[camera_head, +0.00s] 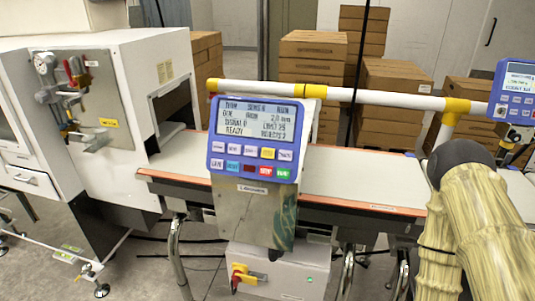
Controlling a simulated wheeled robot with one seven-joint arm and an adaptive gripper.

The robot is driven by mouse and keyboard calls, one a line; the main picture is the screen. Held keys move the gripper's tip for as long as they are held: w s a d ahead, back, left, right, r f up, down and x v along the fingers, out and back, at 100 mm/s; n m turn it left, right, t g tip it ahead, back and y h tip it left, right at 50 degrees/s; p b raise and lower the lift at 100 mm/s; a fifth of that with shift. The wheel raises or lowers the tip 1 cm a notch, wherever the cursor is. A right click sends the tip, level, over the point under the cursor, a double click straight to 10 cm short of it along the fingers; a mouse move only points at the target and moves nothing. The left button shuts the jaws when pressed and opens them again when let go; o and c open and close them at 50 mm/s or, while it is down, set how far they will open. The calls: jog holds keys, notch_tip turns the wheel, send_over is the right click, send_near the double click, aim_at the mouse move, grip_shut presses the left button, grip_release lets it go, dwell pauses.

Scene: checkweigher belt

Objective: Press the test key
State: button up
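A blue control panel (255,140) stands in the middle of the view, tilted back on a steel post. Its lit screen (256,119) shows several lines of text, with "READY" at the lower left. Two rows of keys lie below the screen. The upper row has pale keys and one yellow key (267,153). The lower row has a light-blue key (233,165), a dark red key, a red key (266,171) and a green key (283,173). The lettering is too small to tell which is the test key. My gripper is not in view; part of my arm shows at the right.
A conveyor belt (345,183) runs behind the panel, with a white and yellow rail (385,99) above it. A white machine (125,110) stands left. A second blue panel (513,92) is at the right edge. Cardboard boxes (313,46) are stacked behind.

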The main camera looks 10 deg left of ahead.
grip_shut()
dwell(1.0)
